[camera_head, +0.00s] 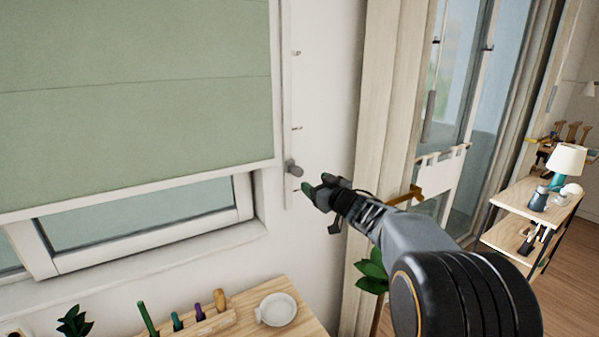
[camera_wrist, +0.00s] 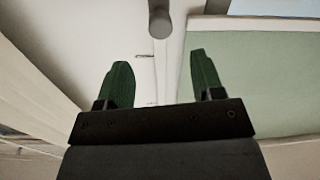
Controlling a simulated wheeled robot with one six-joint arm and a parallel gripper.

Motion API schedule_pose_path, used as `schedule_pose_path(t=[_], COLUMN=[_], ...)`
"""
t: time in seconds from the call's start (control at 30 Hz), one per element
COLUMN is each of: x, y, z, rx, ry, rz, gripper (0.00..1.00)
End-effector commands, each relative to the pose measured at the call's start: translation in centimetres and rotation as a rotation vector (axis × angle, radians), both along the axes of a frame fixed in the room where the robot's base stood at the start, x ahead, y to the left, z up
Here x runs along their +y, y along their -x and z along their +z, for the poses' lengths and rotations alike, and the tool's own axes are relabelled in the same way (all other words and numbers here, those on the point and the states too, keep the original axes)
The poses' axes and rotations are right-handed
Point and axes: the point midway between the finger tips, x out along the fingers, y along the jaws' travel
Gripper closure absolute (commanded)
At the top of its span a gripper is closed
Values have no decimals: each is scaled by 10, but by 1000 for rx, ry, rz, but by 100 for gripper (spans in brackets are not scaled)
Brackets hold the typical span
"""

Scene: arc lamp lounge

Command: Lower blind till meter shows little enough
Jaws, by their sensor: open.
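The green blind (camera_head: 140,95) covers most of the window, with a strip of glass bare below its bottom edge. It also shows in the wrist view (camera_wrist: 260,85). A grey knob (camera_head: 293,168) sits low on a pale vertical track (camera_head: 288,110) with small marks, right of the blind. In the wrist view the knob (camera_wrist: 159,18) is beyond my fingertips, roughly between their lines. My gripper (camera_head: 307,189) is open and empty, just below and right of the knob, apart from it. Its green fingers also show in the wrist view (camera_wrist: 160,75). I see no meter I can make out.
Below the window a wooden table (camera_head: 305,318) holds a white dish (camera_head: 277,309) and a rack of several coloured tools (camera_head: 195,322). A plant (camera_head: 374,268) stands below my arm. A glazed door (camera_head: 450,150) and a shelf with a lamp (camera_head: 566,160) are to the right.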

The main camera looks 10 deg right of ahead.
Motion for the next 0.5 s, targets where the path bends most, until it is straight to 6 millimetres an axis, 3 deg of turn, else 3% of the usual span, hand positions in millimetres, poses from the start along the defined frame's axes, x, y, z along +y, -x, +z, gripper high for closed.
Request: schedule_pose_path(t=[0.2,0.5], x=[15,29], y=[-41,-78], z=[0,1], rx=[3,1], ry=[-1,-1], rz=[0,-1], gripper=[39,39])
